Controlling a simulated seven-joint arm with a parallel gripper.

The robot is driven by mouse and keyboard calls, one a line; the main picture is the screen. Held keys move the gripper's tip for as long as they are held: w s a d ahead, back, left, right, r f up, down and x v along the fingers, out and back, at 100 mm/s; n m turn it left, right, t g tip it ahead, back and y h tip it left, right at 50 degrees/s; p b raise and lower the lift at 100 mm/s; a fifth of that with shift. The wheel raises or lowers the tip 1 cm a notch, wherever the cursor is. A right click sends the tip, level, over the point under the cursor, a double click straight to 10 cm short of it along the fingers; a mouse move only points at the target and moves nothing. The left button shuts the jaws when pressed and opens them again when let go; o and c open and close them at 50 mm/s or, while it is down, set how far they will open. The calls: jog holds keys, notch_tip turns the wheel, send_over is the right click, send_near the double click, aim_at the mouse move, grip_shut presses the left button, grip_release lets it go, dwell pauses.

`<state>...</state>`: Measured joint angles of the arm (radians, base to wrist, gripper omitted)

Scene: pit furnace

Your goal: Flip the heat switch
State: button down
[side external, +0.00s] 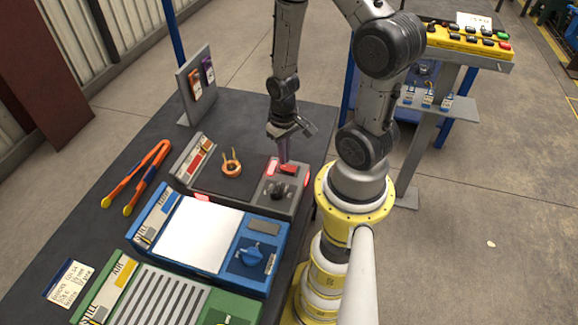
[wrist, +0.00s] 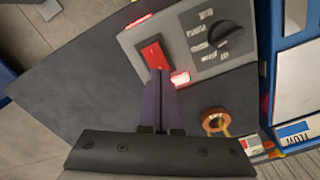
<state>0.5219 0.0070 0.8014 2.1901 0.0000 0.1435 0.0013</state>
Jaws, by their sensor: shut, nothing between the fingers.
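The heat switch is a red rocker (side external: 289,169) on the control end of a grey unit (side external: 291,204). In the wrist view the red rocker (wrist: 154,56) sits in a dark frame just beyond my fingertips. My gripper (side external: 284,160) points down over this end of the unit with its purple fingers shut and empty. In the wrist view the closed fingertips (wrist: 160,72) overlap the rocker's near edge; I cannot tell whether they touch it. A lit red lamp (wrist: 180,78) is beside the fingertips. A black knob (wrist: 226,38) is on the same panel.
A copper coil (side external: 231,165) stands on the grey unit's dark top. A blue unit (side external: 257,228) and a green unit (side external: 222,311) stand in front. Orange tongs (side external: 145,170) lie at left. A tag stand (side external: 187,98) rises behind. The table's back right is clear.

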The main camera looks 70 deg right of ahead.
jog(key=shift+f, duration=0.8)
dwell(0.4)
jog(key=shift+r, duration=3.55)
jog(key=w+a+r+n+t, duration=0.2)
jog(key=w+a+r+t, duration=0.15)
jog(key=r, duration=0.55)
jog(key=w+a+r+n+t, duration=0.2)
jog(key=a+r, duration=0.2)
jog(key=r, duration=0.4)
jog(key=s+a+r+n, duration=0.2)
jog(key=s+a+r, duration=0.1)
jog(key=s+r, duration=0.3)
jog(key=s, duration=0.2)
jog(key=shift+s+a, duration=0.3)
jog(key=shift+a, duration=0.05)
